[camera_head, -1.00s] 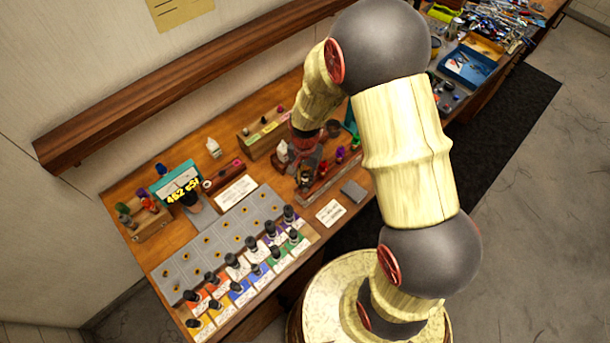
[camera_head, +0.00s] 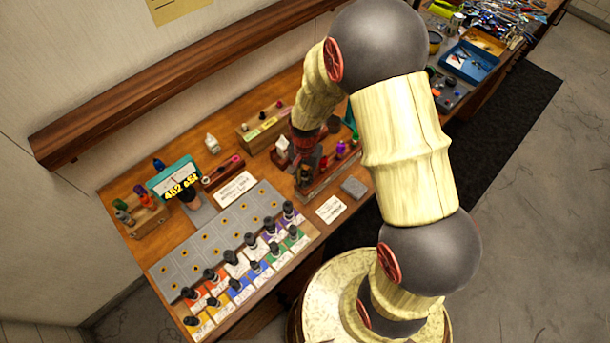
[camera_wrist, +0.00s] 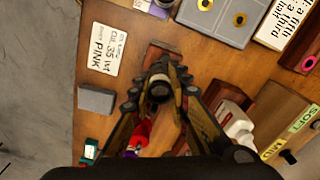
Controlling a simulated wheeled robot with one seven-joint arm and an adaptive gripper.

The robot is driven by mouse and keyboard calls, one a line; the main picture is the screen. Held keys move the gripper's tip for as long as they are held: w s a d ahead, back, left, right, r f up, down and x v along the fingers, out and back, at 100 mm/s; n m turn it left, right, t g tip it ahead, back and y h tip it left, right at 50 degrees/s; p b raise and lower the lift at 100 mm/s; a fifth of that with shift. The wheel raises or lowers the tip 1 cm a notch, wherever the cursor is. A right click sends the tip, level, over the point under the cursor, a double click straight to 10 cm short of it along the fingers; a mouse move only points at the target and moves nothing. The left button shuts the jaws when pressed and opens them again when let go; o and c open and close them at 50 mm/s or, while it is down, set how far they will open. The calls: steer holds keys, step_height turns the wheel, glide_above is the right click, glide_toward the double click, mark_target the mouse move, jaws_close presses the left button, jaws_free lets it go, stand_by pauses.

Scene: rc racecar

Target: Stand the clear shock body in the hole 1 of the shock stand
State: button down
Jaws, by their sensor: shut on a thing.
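My gripper (camera_wrist: 160,90) is shut on a shock body, which shows as a dark round end (camera_wrist: 159,89) between the fingertips in the wrist view. Its clear wall cannot be made out. In the head view my gripper (camera_head: 304,168) is small and dark, over the near-left end of a reddish-brown wooden rack (camera_head: 326,183), which looks like the shock stand. A bit of the rack (camera_wrist: 160,50) shows just beyond the fingertips in the wrist view. Hole 1 is hidden, and I cannot tell whether the shock body's lower end is in it.
A red piece (camera_wrist: 141,133) and a purple piece (camera_wrist: 131,153) stand beside my finger along the rack. A grey block (camera_wrist: 96,100) and a white card (camera_wrist: 103,50) lie nearby. A white bottle (camera_wrist: 236,125) and a labelled wooden block (camera_wrist: 285,120) are on the other side.

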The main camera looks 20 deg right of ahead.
steer(key=shift+f, duration=0.35)
steer(key=shift+f+b, duration=0.35)
steer(key=shift+b, duration=0.15)
steer(key=shift+f+b, duration=0.3)
steer(key=shift+f, duration=0.1)
steer(key=c, duration=1.6)
jaws_free()
step_height(320, 180, up, 12)
